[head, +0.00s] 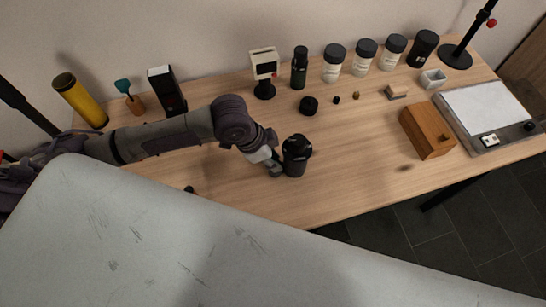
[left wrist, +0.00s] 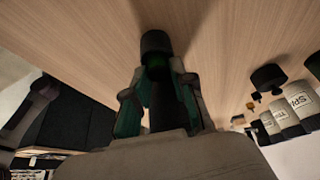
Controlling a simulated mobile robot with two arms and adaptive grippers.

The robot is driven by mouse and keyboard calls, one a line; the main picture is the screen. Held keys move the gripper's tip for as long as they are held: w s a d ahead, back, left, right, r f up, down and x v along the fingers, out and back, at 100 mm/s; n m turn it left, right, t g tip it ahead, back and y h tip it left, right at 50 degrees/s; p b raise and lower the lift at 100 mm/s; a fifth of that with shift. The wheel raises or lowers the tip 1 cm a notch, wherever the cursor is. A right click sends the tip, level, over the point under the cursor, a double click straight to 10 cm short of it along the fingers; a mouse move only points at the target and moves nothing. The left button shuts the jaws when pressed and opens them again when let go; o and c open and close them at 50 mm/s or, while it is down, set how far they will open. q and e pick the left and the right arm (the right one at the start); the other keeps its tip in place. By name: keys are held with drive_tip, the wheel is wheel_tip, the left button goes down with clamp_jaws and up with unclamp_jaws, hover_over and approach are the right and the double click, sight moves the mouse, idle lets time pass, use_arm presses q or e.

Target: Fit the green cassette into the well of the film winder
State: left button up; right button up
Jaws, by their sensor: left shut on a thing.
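My left gripper (head: 290,170) hangs dark over the front middle of the table in the head view. In the head view the cassette is hidden by the gripper. I cannot surely pick out the film winder or its well. My right gripper is not in the head view.
A wooden box (head: 428,131) and a tray with a white sheet (head: 488,104) are at the right. Several dark-lidded jars, a cream device (head: 264,64) and a yellow tube (head: 80,101) line the back. A black lid (head: 309,105) lies behind the gripper. Table between gripper and wooden box is clear.

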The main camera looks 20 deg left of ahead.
use_arm(q)
drive_tip(key=shift+f, duration=0.1)
drive_tip(key=o, duration=0.9)
drive_tip(key=shift+c, duration=0.2)
drive_tip(key=v, duration=1.2)
